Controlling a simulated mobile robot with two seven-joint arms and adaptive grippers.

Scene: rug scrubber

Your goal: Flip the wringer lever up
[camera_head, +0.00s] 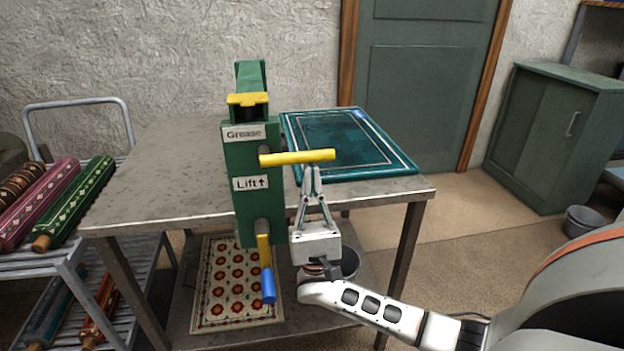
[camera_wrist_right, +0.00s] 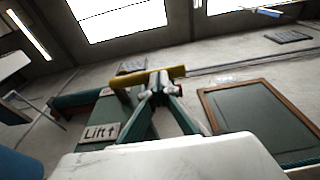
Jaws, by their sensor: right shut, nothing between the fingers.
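The green wringer post (camera_head: 240,190) stands at the front edge of the metal table. It bears a "Grease" label and a "Lift" label with an up arrow. The yellow lever (camera_head: 297,157) sticks out from the post, about level and pointing right. My right gripper (camera_head: 311,169) points up just under the lever's outer part, its fingers shut and empty. In the right wrist view the yellow lever (camera_wrist_right: 150,77) crosses right at the fingertips (camera_wrist_right: 160,90); whether they touch is hard to tell. My left gripper is not in view.
A crank with a blue handle (camera_head: 268,285) hangs low on the post, left of my right gripper. A teal framed rug (camera_head: 350,145) lies on the table (camera_head: 150,180) behind the lever. A cart (camera_head: 60,255) with rolled rugs stands left. Space above the lever looks clear.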

